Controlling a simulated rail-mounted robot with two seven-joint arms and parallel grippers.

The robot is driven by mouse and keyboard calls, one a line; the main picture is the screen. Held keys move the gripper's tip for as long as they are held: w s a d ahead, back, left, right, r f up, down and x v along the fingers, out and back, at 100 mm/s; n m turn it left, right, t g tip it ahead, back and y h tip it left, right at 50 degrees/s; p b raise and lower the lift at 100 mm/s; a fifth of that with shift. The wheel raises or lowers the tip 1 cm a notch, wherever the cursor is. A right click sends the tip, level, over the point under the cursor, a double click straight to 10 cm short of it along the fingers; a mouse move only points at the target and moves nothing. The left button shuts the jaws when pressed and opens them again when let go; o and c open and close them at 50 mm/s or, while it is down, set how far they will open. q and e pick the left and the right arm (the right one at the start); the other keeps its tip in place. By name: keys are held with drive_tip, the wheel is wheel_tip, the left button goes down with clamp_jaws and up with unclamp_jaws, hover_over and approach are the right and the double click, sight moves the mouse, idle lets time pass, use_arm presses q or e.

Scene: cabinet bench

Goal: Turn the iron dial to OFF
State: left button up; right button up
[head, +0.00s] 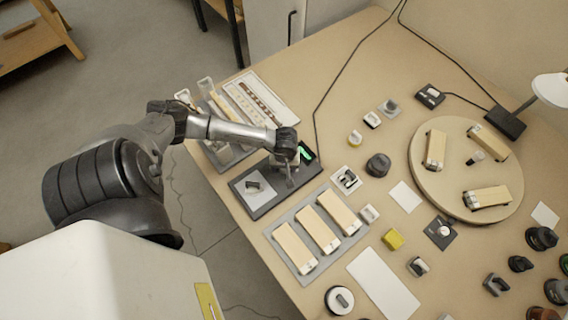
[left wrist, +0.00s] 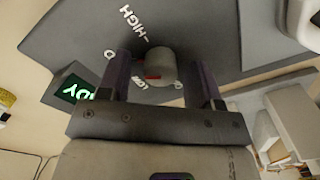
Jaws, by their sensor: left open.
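The iron dial (left wrist: 160,68) is a grey round knob with a red mark. In the left wrist view it stands on a dark grey panel (left wrist: 75,38) with white HIGH and LOW lettering around it; one further label is partly hidden. My left gripper (left wrist: 162,82) is open, with one finger on each side of the dial and visible gaps to it. In the head view my left gripper (head: 289,180) is over the dark station base (head: 262,205), and the dial is hidden there. A green lit display (head: 304,152) sits on the station. My right gripper is not in view.
Left of the station is a grey tray (head: 222,155) with tools. In front lies a grey tray (head: 307,268) with several wooden blocks. A round turntable (head: 430,182) stands at the right, with small dark parts near it. Black cables (head: 340,75) cross the bench behind.

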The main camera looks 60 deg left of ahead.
use_arm(q)
drive_tip(key=c, duration=0.9)
